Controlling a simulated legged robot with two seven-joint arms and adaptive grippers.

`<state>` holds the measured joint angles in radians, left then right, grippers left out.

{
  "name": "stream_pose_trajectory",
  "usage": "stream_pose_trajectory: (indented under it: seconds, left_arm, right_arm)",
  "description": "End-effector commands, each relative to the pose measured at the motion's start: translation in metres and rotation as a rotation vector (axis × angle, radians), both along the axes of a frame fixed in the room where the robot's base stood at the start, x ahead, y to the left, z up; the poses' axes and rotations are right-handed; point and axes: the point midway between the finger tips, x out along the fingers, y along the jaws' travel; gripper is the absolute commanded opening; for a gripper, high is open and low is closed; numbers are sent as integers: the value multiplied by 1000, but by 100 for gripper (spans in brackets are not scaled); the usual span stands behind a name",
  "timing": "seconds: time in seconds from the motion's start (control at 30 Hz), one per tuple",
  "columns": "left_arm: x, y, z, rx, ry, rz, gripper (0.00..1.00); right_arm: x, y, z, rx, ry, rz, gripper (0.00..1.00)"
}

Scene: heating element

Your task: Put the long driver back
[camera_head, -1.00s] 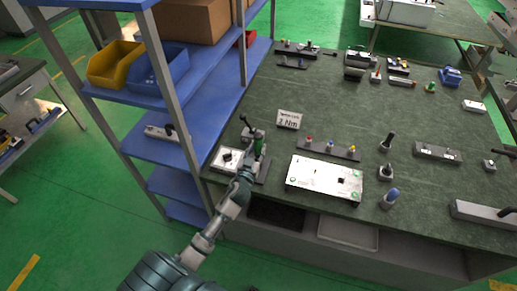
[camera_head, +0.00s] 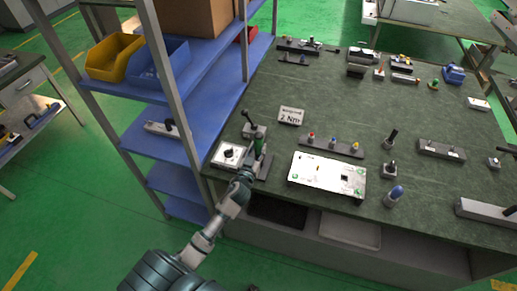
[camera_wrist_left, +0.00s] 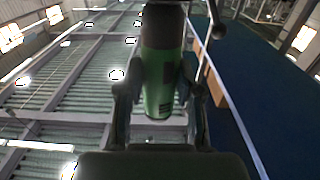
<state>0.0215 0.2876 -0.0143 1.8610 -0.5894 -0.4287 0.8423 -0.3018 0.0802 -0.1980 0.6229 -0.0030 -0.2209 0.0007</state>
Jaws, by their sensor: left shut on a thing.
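The long driver shows as a green and dark cylinder (camera_head: 258,147) upright at the bench's left edge. In the left wrist view its green body (camera_wrist_left: 158,85) sits between the two fingers. My left gripper (camera_head: 250,167) is shut on it, beside a dark stand (camera_head: 252,131) and a white box with a dark knob (camera_head: 229,155). I cannot tell whether the driver touches the stand. Its lower end is hidden by the gripper. My right gripper is not in view.
A sign reading 2 Nm (camera_head: 291,116) stands behind. A rack with small coloured-top tools (camera_head: 331,147) and a white plate (camera_head: 327,176) lie to the right. A blue shelf (camera_head: 172,142) with a metal post rises close on the left.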

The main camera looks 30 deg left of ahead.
Motion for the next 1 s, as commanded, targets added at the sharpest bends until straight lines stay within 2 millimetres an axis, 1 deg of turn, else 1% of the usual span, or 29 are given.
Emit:
stream_pose_trajectory:
  seconds: [0.13, 0.17, 0.2, 0.27, 0.3, 0.57, 0.67, 0.77, 1.0]
  left_arm:
    - [0, 0, -2, 1, -3, 0, 0]
    - [0, 0, -2, 1, -3, 0, 38]
    - [0, 0, -2, 1, -3, 0, 48]
    - [0, -1, -1, 1, -3, 0, 63]
    - [0, -1, -1, 1, -2, 0, 65]
    - [0, -1, -4, 0, 2, 0, 65]
    - [-5, -2, -4, -1, 2, 0, 65]
    - [-20, -6, -4, -3, 1, 0, 65]
    - [-72, -19, -5, -4, 2, 0, 65]
  right_arm:
    - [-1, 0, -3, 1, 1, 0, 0]
    - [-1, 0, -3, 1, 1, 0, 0]
    - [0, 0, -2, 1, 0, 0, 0]
    - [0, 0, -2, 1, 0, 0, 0]
    - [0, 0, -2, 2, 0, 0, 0]
    - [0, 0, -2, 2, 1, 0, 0]
    - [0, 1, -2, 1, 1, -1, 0]
    - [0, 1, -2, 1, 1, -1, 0]
    - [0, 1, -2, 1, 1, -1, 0]
